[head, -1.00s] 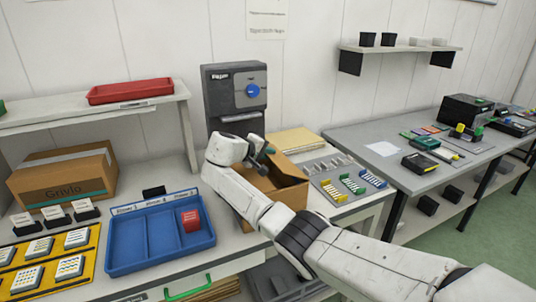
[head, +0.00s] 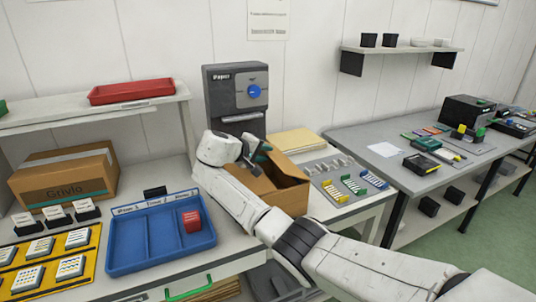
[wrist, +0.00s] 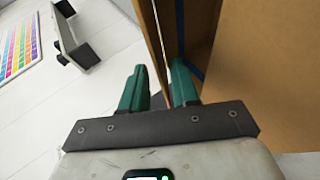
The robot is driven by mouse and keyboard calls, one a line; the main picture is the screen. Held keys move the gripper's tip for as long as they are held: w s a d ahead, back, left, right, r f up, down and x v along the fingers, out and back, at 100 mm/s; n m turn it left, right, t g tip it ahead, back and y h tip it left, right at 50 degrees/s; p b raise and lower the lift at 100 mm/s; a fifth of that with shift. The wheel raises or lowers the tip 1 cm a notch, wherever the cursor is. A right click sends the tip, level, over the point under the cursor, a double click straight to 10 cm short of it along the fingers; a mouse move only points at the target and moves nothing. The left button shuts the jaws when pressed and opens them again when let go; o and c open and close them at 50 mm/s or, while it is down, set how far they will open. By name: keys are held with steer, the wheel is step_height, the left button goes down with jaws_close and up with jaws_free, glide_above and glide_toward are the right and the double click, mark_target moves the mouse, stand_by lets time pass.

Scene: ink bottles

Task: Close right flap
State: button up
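The open cardboard box (head: 285,196) stands on the white table in the head view, partly behind my arm. A brown flap (head: 291,158) stands out at its top right. My gripper (head: 262,152) is at the box's upper left, its fingers small in this view. In the wrist view, the two green fingers of my gripper (wrist: 160,88) are apart. A cardboard panel (wrist: 153,40) seen nearly edge-on reaches into the gap between them; whether they touch it is unclear. More box cardboard (wrist: 250,75) fills the right side. Which flap this is cannot be told.
A grey machine with a blue button (head: 235,95) stands behind the box. A blue tray (head: 160,259) lies to the left, and a grey mat with coloured racks (head: 340,172) to the right. A closed carton (head: 65,178) stands far left.

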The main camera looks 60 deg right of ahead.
steer(key=v, duration=0.7)
steer(key=shift+a+r+b, duration=0.25)
steer(key=shift+a+b, duration=0.05)
steer(key=shift+b, duration=0.05)
steer(key=shift+c, duration=0.4)
